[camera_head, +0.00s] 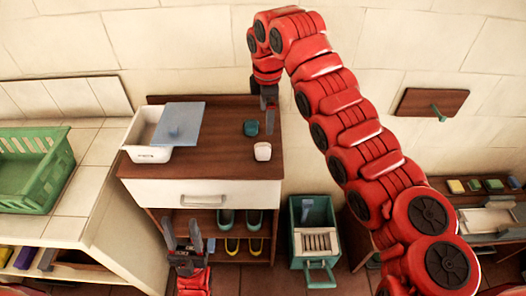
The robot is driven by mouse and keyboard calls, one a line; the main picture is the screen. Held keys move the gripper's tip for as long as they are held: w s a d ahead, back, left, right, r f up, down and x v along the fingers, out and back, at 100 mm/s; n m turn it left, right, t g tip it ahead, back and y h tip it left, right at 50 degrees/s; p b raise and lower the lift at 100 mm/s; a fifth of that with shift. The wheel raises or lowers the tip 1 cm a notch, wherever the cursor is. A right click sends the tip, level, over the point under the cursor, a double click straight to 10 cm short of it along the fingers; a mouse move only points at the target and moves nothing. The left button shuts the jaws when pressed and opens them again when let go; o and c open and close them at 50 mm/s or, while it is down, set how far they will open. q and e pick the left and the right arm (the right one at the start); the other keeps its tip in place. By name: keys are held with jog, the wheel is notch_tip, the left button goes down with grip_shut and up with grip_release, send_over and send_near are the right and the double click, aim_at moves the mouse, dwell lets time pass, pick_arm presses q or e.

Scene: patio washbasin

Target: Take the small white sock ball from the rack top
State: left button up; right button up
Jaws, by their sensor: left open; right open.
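The small white sock ball (263,151) sits on the brown rack top (225,165), near its front right part. My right gripper (267,112) hangs from the red arm over the right side of the rack top, fingers pointing down. It is open and empty, behind the white ball in the picture and apart from it. My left gripper (182,233) is low in front of the rack, open and empty, with its fingers pointing up in the picture.
A teal ball (250,127) lies just behind the white one, close to my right gripper. A white bin (147,150) with a blue-grey lid (180,123) stands at the rack top's left. Shoes (233,245) sit below the drawer (200,193). A green crate (32,170) is left.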

jog(key=p, duration=0.3)
send_near(263, 147)
jog(key=f, duration=0.5)
jog(key=shift+w+d+f, duration=0.1)
jog(key=shift+d, duration=0.1)
jog(key=shift+a+f+p, duration=0.2)
jog(key=shift+f+p, duration=0.2)
jog(key=shift+p, duration=0.2)
notch_tip(263, 147, down, 4)
jog(key=shift+w+a+r+p, duration=0.1)
jog(key=shift+a+r+p, duration=0.1)
jog(key=shift+p, duration=0.85)
jog(key=shift+w+f, duration=0.1)
jog(key=shift+f, duration=0.4)
jog(key=c, duration=1.4)
jog(key=shift+r, duration=0.15)
